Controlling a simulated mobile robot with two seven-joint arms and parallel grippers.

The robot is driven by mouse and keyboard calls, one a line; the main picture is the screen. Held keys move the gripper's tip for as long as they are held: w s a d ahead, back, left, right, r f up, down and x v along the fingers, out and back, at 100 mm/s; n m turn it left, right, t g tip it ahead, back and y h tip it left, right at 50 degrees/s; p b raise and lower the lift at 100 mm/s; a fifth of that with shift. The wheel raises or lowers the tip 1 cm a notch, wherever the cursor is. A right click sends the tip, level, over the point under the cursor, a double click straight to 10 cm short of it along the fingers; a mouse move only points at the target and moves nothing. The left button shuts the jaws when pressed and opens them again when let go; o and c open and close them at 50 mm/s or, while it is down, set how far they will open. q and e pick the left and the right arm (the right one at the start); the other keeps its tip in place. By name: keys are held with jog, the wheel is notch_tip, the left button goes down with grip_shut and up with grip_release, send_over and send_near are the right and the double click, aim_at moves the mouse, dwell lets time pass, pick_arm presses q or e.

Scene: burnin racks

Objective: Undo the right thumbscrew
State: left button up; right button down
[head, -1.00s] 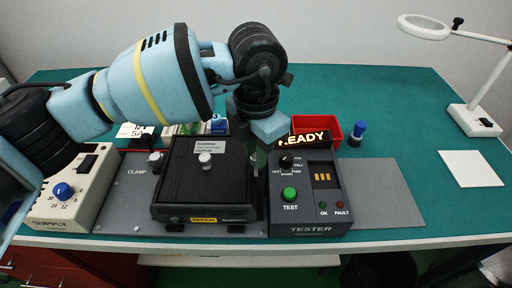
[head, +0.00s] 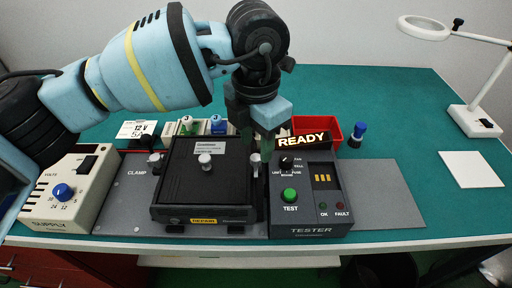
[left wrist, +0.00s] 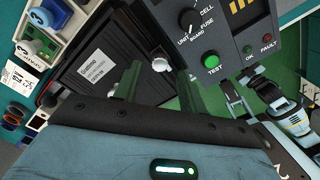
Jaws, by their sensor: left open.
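The right thumbscrew (head: 255,160) is a small pale knob at the right edge of the black fixture (head: 180,185), beside the tester. In the left wrist view the pale knob (left wrist: 160,64) shows between my fingertips, apart from both as far as I can tell. My left gripper (head: 261,155) is open and points down over it, its green-tinted fingers partly covering it in the head view. The left thumbscrew (head: 154,162) stands at the fixture's other side. Another knob (head: 205,161) sits on the lid. What seems my right gripper (left wrist: 250,95) shows beyond the table's front edge.
The tester (head: 310,200), with its READY sign (head: 303,139), stands close on the right. A supply box (head: 68,190) is at the left. Cells, a red bin (head: 325,124) and a blue-capped item (head: 357,134) lie behind. The grey mat's right part (head: 385,190) is clear.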

aim_at(256, 158)
pick_arm(q)
notch_tip(256, 158, up, 5)
jog(key=shift+f, duration=0.1)
jog(key=shift+s, duration=0.1)
dwell(0.6)
